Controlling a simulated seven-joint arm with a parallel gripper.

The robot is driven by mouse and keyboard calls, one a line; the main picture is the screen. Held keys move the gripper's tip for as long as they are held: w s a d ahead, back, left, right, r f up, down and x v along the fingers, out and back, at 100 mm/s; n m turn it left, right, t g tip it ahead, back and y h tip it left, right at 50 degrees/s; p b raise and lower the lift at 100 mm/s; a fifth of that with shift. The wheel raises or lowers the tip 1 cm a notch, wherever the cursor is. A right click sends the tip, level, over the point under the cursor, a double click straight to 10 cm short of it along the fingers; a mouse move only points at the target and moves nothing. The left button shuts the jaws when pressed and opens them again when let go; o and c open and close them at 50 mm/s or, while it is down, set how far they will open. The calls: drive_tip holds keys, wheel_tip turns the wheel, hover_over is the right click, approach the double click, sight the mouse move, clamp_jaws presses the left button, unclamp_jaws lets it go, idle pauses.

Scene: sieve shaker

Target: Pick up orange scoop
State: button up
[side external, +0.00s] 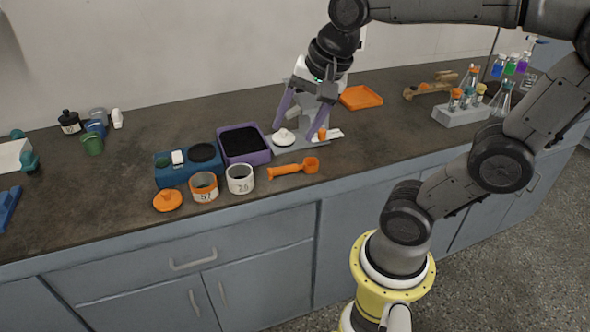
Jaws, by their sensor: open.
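The orange scoop (292,168) lies on the dark countertop near its front edge, with its cup end to the right and its handle pointing left. My gripper (294,130) has two purple fingers spread wide apart and pointing down. It is open and appears empty. It is above and behind the scoop in the picture, over a grey plate that holds a small white item (284,138). I cannot tell its exact height above the counter. The scoop is fully visible and apart from the fingers.
Left of the scoop stand a white cup (240,179), an orange-rimmed cup (204,187), an orange lid (167,200) and a blue box (187,173). A purple tray (258,157) of dark material is behind. An orange tray (361,97) lies behind right. Counter right of the scoop is clear.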

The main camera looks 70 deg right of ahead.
drive_tip(key=w+d+f+m+g, duration=0.2)
drive_tip(key=w+d+f+m, duration=0.1)
drive_tip(key=w+d+m, duration=0.5)
drive_tip(key=m+g, duration=0.3)
drive_tip(key=m, duration=0.2)
hover_over(295, 165)
wheel_tip(295, 165, down, 7)
drive_tip(key=f, duration=0.8)
drive_tip(key=shift+w+d+f, duration=0.1)
drive_tip(key=shift+d+f, duration=0.1)
drive_tip(key=shift+f, duration=0.1)
drive_tip(key=shift+a+f, duration=0.15)
drive_tip(key=shift+f, duration=2.4)
clamp_jaws()
